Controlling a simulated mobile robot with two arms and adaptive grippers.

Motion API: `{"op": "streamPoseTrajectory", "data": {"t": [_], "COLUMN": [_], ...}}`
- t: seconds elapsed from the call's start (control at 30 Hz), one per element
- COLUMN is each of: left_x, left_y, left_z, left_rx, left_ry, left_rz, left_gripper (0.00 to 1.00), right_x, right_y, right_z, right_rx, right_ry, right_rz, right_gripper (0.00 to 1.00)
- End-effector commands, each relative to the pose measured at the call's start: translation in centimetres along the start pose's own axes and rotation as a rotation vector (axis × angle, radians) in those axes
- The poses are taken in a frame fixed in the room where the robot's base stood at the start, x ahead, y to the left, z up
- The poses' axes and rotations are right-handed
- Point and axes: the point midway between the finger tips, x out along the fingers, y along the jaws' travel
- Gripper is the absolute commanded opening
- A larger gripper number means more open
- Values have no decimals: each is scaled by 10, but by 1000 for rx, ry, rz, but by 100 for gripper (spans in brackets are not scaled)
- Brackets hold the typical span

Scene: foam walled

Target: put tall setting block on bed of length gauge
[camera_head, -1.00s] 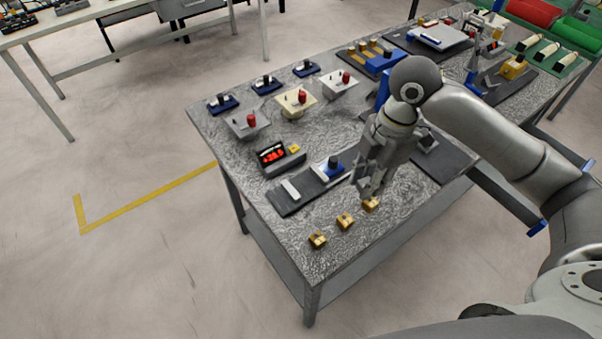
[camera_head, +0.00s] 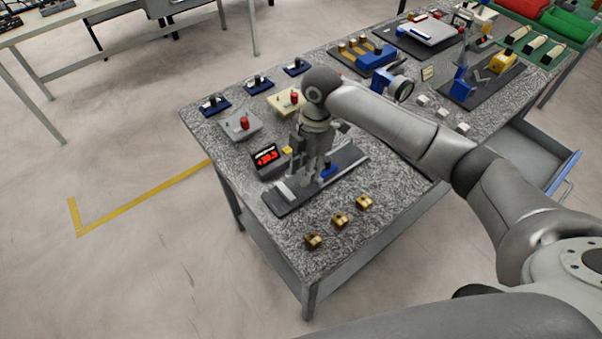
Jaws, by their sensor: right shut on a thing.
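The length gauge is a long dark base (camera_head: 350,158) lying diagonally near the left front of the table. It has a pale grey block (camera_head: 285,191) at its lower left and a blue part with a dark top (camera_head: 328,168) farther right. My right gripper (camera_head: 309,183) points down over the gauge, between the pale block and the blue part. It is shut on the tall setting block, which is mostly hidden by the fingers. I cannot tell whether the block touches the bed. My left gripper is not in view.
Brass-coloured blocks stand in front of the gauge: a near one (camera_head: 313,241), a middle one (camera_head: 340,219) and a far one (camera_head: 364,202). A red-digit display (camera_head: 267,157) stands behind the gauge. An open drawer (camera_head: 540,160) juts out at the right.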

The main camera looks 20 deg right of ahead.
Motion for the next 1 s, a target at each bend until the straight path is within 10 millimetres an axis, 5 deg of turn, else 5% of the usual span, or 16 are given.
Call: {"op": "streamPoseTrajectory", "data": {"t": [0.5, 0.83, 0.87, 1.0], "left_x": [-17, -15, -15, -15], "left_y": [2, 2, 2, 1], "left_z": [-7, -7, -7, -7], "left_rx": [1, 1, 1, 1], "left_ry": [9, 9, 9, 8], "left_rz": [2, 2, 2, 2], "left_gripper": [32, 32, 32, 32], "right_x": [44, 48, 49, 49], "right_y": [11, 11, 11, 11], "right_z": [2, 2, 2, 2], "right_rx": [0, 0, 0, 0], "right_ry": [-1, -1, -1, -1], "right_rz": [1, 1, 0, 0], "right_gripper": [0, 0, 28, 46]}}
